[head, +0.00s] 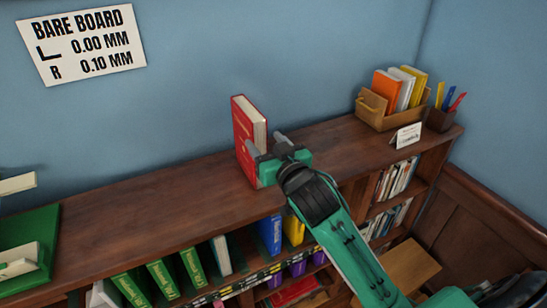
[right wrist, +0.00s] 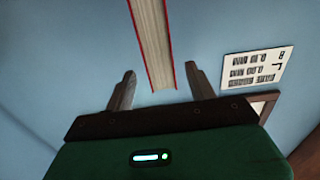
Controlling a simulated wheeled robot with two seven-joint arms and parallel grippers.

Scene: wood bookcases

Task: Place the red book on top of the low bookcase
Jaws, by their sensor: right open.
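The red book (head: 243,135) is upright on top of the low bookcase (head: 150,208), near the wall. Its red cover and pale page edges show in the head view, and its lower part is partly hidden by my gripper. My right gripper (head: 267,146) is right at the book, its arm coming in from the lower right. In the right wrist view, the book (right wrist: 156,42) shows between the two fingers of my right gripper (right wrist: 159,72), with a gap on each side. The jaws are open. My left gripper is not in view.
A wooden box of books (head: 372,110), a small white card (head: 406,136) and a pen holder (head: 440,120) stand at the bookcase top's right end. A green tray (head: 40,255) is at the left. The top between tray and red book is clear.

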